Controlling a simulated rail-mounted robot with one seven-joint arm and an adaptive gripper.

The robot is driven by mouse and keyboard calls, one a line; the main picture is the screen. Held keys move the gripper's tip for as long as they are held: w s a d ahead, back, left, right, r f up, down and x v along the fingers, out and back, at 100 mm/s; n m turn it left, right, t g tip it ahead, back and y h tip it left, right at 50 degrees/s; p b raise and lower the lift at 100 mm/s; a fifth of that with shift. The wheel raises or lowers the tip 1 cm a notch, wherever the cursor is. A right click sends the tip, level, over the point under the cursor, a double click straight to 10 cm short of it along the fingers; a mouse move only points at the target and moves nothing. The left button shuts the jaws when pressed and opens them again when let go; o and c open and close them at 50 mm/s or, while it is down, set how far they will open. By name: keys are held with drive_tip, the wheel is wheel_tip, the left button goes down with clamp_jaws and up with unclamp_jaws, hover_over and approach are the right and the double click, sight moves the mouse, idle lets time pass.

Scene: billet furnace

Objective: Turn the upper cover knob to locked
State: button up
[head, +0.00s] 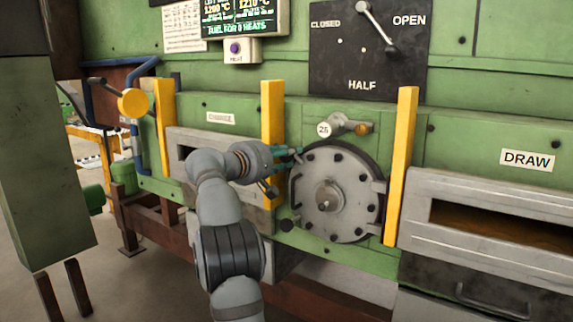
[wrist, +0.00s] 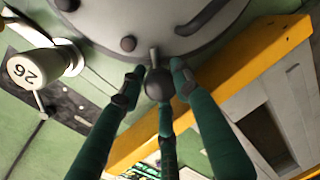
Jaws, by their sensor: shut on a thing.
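The round grey cover (head: 340,205) with bolts around its rim sits on the green furnace front in the head view; part of its face also shows at the top of the wrist view (wrist: 190,18). My gripper (head: 295,154) is at the cover's upper left edge, reaching in from the left. In the wrist view its green fingers (wrist: 155,88) are closed around a dark round knob (wrist: 158,86). A short metal stem on the knob points toward the cover rim. A second dark knob (head: 287,225) shows at the cover's lower left.
Yellow posts stand left (head: 272,115) and right (head: 402,165) of the cover. A handle with a round tag 26 (head: 325,129) is just above it. A black lever plate (head: 365,60) is higher up. The draw opening (head: 490,222) is at right.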

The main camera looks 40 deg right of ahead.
drive_tip(key=shift+f+m+b, duration=0.3)
drive_tip(key=shift+m+b, duration=0.2)
drive_tip(key=shift+m, duration=0.2)
drive_tip(key=shift+a, duration=0.1)
drive_tip(key=o, duration=0.9)
drive_tip(key=shift+o, duration=1.2)
drive_tip(key=shift+r, duration=0.2)
drive_tip(key=v, duration=1.2)
drive_tip(key=shift+s, duration=0.1)
